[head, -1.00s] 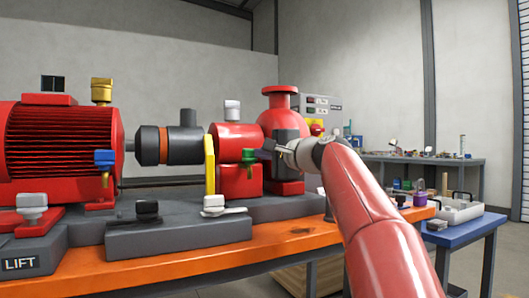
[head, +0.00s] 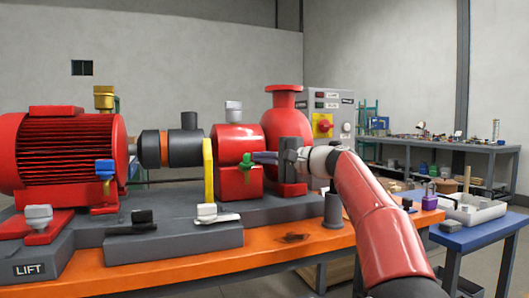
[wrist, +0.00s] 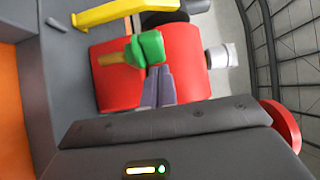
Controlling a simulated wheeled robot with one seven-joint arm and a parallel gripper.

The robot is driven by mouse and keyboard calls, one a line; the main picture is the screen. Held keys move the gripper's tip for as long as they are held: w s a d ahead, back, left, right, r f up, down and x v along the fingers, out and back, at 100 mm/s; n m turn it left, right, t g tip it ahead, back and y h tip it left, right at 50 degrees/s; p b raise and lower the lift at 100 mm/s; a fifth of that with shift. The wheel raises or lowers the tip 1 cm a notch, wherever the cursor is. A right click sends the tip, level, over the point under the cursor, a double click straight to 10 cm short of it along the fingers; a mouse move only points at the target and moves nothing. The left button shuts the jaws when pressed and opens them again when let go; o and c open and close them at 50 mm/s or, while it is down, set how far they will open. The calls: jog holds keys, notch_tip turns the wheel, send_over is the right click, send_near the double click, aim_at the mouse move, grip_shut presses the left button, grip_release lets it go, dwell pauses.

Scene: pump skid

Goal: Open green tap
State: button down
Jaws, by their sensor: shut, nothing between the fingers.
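The green tap (head: 247,162) sits on the front of the red bearing housing (head: 236,142) in the head view. In the wrist view the green tap (wrist: 146,48) shows at the top middle, with a brass-coloured stem (wrist: 112,59) to its left. My gripper (head: 256,158) comes from the right and its fingertips are at the tap's right side. In the wrist view my gripper (wrist: 157,70) is shut and empty, with its fingertips touching or very close to the tap's lower edge; I cannot tell which.
A yellow guard (head: 208,170) stands just left of the tap. A blue tap (head: 104,168) and a brass tap (head: 104,97) are farther left by the red motor (head: 65,155). A grey post (head: 333,211) stands under my arm.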

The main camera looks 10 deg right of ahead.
jog(key=shift+w+a+p, duration=0.2)
jog(key=shift+w+p, duration=0.55)
jog(key=shift+w, duration=0.05)
dwell(1.1)
jog(key=b+v, duration=0.1)
jog(key=v, duration=0.6)
jog(key=shift+s+d+b, duration=0.25)
jog(key=shift+d+b, duration=0.05)
jog(key=shift+b, duration=0.05)
